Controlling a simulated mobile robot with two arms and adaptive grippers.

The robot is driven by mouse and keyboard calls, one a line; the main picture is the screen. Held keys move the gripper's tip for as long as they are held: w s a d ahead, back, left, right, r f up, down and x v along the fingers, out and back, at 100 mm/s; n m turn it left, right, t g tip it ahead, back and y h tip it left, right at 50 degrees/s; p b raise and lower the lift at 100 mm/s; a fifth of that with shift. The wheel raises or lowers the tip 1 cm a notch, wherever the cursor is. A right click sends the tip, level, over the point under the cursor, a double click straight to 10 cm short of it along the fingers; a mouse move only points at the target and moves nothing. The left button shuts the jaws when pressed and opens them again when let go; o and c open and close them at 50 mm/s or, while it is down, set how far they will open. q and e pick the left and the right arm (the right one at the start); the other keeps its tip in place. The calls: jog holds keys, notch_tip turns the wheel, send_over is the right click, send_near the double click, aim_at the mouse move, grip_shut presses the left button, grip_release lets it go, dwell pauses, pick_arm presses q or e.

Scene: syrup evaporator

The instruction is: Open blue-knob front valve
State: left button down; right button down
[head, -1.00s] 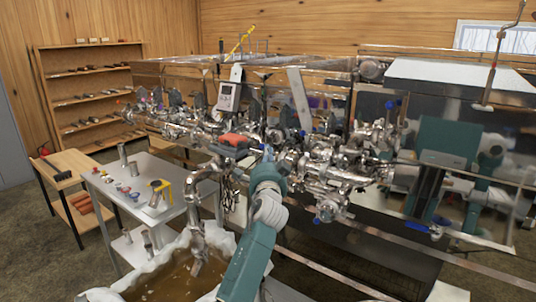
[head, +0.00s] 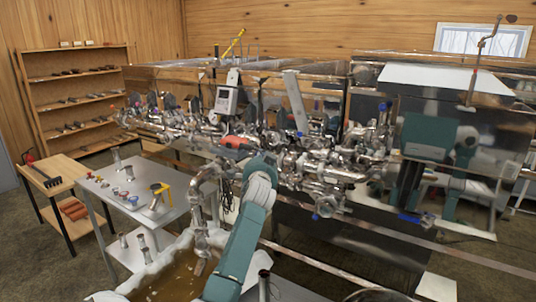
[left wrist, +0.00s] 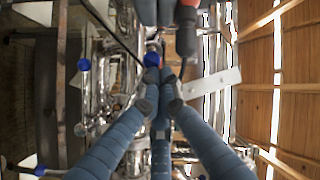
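My left gripper (head: 268,158) is in front of the metal valve cluster at the middle of the head view. In the left wrist view its blue-grey fingers (left wrist: 158,82) converge, with the tips close together. A blue knob (left wrist: 151,58) shows just beyond the tips, with no visible grip around it; whether they touch is unclear. A second blue knob (left wrist: 83,64) is to the left. In the head view a small blue knob (head: 299,134) shows on the cluster, and another (head: 316,217) lower down. My right gripper is not in view.
Shiny pipes and valves (head: 330,165) crowd the evaporator's front. A red-and-black item (head: 237,142) is close left of my gripper. A basin of brown liquid (head: 165,280) stands below. A grey table (head: 125,225) with small parts and a wooden shelf (head: 85,85) are at left.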

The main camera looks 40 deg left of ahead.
pick_arm(q)
jog(key=a+f+b, duration=0.1)
jog(key=f, duration=0.1)
jog(key=w+a+f+b, duration=0.1)
jog(key=a+b, duration=0.1)
jog(key=shift+f, duration=0.4)
dwell(0.5)
